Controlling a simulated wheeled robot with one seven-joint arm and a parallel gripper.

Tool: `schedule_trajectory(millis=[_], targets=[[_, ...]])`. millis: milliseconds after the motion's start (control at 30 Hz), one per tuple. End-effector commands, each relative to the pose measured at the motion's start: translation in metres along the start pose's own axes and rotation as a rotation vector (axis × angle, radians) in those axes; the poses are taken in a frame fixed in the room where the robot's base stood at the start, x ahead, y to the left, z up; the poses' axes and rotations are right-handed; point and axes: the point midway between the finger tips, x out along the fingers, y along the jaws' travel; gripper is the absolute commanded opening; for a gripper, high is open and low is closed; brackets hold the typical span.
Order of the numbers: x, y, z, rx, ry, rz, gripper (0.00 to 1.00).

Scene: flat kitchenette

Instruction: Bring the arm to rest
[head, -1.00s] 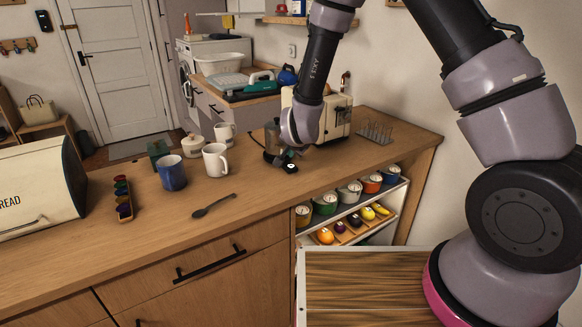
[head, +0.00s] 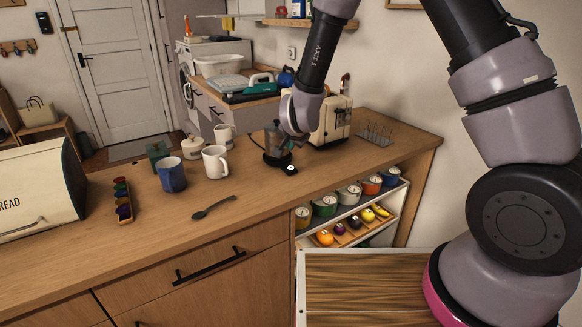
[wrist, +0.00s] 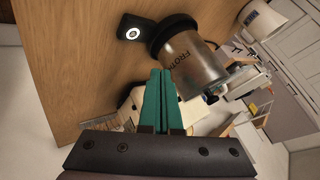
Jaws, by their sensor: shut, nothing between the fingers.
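My gripper (wrist: 160,102) shows in the wrist view with its two teal fingers together and nothing between them. In the head view my arm reaches down over the counter (head: 110,265), and its wrist hangs above and in front of the milk frother (head: 272,140). In the wrist view the frother (wrist: 192,65), a clear grey jug with a dark base and lettering, lies just beyond the fingertips. I cannot tell whether they touch. The fingers themselves are hard to make out in the head view.
A small black device (head: 290,170) lies by the frother. A cream toaster (head: 332,122) and a wire rack (head: 376,134) stand to the right. White (head: 215,161) and blue (head: 171,174) mugs, a dark spoon (head: 214,207) and a bread bin (head: 35,190) are to the left. The front counter is mostly clear.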

Motion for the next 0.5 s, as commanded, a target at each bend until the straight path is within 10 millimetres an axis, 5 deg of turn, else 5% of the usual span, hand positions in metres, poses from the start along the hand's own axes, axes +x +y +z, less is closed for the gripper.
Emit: schedule_trajectory(millis=[233, 500], targets=[[-0.037, -0.016, -0.046, 0.012, -0.035, -0.035, 0.0], [-0.147, -0.016, -0.135, -0.028, -0.115, -0.092, 0.0]])
